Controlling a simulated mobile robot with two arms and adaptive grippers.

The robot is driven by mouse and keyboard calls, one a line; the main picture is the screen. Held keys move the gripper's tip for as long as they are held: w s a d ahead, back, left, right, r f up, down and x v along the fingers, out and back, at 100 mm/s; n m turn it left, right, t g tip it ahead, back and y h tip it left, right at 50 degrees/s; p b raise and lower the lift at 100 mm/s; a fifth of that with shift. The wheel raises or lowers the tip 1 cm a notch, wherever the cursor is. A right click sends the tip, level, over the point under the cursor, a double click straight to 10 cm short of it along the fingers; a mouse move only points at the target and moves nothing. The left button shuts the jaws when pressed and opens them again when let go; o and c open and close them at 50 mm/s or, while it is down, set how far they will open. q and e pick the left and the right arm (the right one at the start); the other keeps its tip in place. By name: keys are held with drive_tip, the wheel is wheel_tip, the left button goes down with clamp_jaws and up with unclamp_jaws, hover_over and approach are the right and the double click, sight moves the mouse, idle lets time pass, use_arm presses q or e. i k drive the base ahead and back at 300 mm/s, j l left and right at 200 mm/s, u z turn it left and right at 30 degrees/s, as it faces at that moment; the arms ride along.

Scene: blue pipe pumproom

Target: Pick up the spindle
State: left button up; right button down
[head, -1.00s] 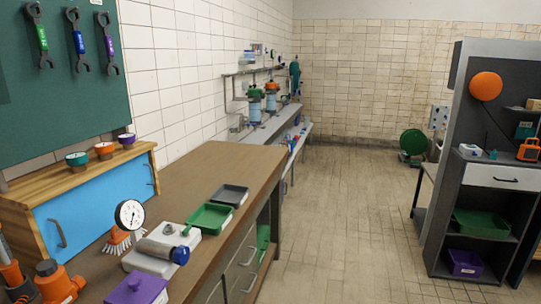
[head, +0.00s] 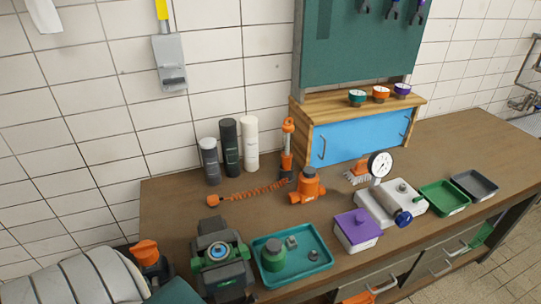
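I cannot pick out a spindle for certain in the head view. The teal tray (head: 322,264) on the workbench holds a green round part (head: 273,256) and small grey metal pieces (head: 292,242). An orange valve-like body (head: 309,186) stands behind the tray, and a green and dark clamped device (head: 220,254) stands to the tray's left. A grey block (head: 375,208) with a blue knob and a dial gauge (head: 380,164) sits to the right. Neither of my grippers is in view.
A purple-lidded box (head: 357,231), green tray (head: 443,197) and grey tray (head: 474,185) line the bench (head: 180,200). A large ribbed pale object (head: 85,277) fills the lower left.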

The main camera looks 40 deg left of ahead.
sight(292, 245)
drive_tip(key=k+u, duration=0.1)
drive_tip(key=u, duration=0.95)
